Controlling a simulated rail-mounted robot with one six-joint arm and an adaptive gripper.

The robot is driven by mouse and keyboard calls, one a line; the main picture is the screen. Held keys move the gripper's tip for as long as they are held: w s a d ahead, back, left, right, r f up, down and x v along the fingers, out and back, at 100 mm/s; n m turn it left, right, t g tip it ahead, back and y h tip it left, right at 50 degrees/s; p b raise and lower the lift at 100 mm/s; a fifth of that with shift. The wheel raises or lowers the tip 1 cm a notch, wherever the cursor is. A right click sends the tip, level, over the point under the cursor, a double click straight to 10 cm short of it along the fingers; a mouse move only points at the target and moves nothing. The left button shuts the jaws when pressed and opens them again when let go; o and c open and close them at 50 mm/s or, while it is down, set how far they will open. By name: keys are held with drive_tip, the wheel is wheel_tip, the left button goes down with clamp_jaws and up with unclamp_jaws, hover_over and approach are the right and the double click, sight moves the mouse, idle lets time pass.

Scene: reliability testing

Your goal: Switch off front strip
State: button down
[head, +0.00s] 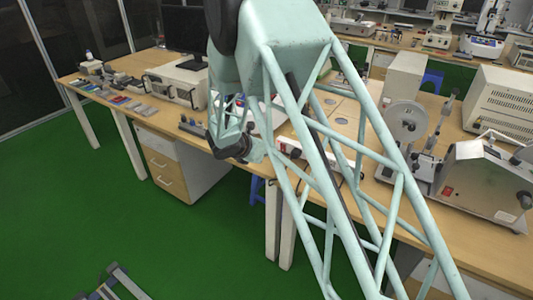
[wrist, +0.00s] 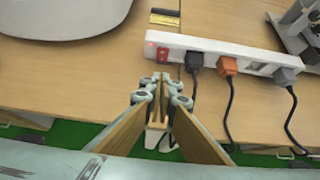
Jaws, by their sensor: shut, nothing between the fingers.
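The white power strip (wrist: 245,58) lies along the front part of the wooden table in the wrist view. Its red switch (wrist: 162,54) is at the left end, with a small red glow beside it. Black, orange and grey plugs sit in its sockets. In the head view the strip (head: 290,148) is partly hidden behind my arm. My gripper (wrist: 161,78) is shut and empty. Its fingertips appear just below the red switch in the wrist view; I cannot tell whether they touch the strip.
Plug cables (wrist: 228,108) hang over the table's front edge right of my gripper. A large pale round object (wrist: 60,18) stands at upper left, and a metal stand (wrist: 300,30) at the right. A reel machine (head: 408,125) stands on the table in the head view.

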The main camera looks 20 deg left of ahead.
drive_tip(key=x, duration=0.2)
drive_tip(key=b+x, duration=0.1)
drive_tip(key=x, duration=0.1)
drive_tip(key=r+x, duration=0.1)
drive_tip(key=x, duration=0.1)
drive_tip(key=shift+w+d+f, duration=0.1)
drive_tip(key=shift+w, duration=0.4)
drive_tip(key=shift+w+d+r+b, duration=0.1)
drive_tip(key=shift+w+b, duration=0.1)
drive_tip(key=shift+w, duration=0.3)
drive_tip(key=shift+w+d+r+b, duration=0.1)
drive_tip(key=shift+w+b, duration=0.05)
drive_tip(key=shift+w, duration=0.35)
drive_tip(key=shift+w, duration=0.1)
